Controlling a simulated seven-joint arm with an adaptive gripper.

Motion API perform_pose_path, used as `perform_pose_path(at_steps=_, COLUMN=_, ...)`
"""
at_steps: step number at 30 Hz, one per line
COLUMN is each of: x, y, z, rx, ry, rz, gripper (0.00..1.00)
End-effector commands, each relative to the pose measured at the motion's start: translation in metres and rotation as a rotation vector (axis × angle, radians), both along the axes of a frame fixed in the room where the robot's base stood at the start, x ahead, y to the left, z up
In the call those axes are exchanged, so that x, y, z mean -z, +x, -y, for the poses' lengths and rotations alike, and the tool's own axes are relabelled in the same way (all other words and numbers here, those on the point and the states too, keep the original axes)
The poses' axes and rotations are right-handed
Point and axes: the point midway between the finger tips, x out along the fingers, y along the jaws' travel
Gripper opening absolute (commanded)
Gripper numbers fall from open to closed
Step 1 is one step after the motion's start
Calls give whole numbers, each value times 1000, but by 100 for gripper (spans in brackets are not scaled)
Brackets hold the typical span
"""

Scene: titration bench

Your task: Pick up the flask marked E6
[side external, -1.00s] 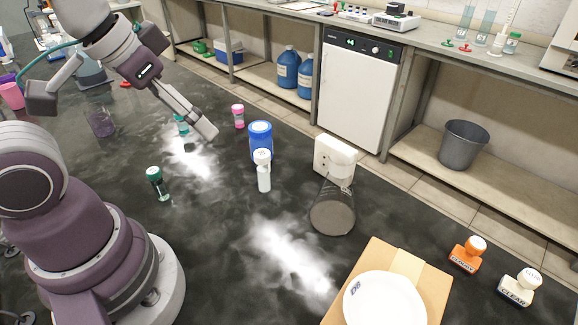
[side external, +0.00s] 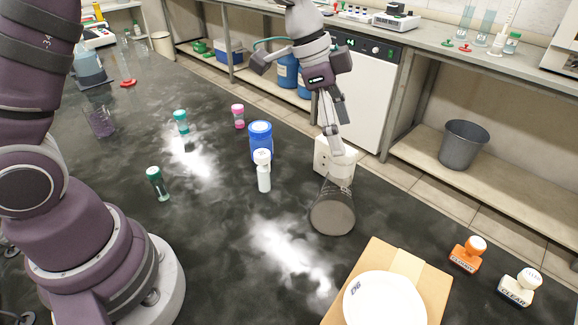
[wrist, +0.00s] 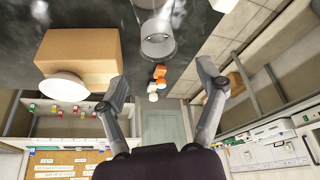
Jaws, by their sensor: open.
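I cannot make out a flask marked E6 in either view. A white round dish (side external: 385,300) with a mark that looks like "D6" sits on the cardboard box in the side view; it also shows in the wrist view (wrist: 62,87). In the wrist view, the two fingers of my gripper (wrist: 160,78) are spread wide, with nothing between the tips.
The cardboard box (side external: 410,265) is at front right. The front centre tabletop is clear.

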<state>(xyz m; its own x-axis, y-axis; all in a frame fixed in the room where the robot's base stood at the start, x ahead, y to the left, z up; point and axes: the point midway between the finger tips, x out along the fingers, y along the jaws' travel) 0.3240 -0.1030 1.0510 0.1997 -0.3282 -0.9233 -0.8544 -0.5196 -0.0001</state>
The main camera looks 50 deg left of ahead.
Motion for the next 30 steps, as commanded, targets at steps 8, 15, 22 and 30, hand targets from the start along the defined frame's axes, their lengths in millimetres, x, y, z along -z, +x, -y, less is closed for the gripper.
perform_pose_path(at_steps=8, x=47, y=5, z=6, rx=-1, ry=1, rz=-4, gripper=71)
perform_pose_path(at_steps=15, x=50, y=6, z=7, rx=-4, ry=2, rz=0, gripper=71)
perform_pose_path(at_steps=22, x=50, y=6, z=7, rx=-4, ry=1, rz=0, gripper=41)
perform_pose_path(at_steps=30, x=50, y=6, z=7, rx=-4, ry=1, rz=-1, gripper=6)
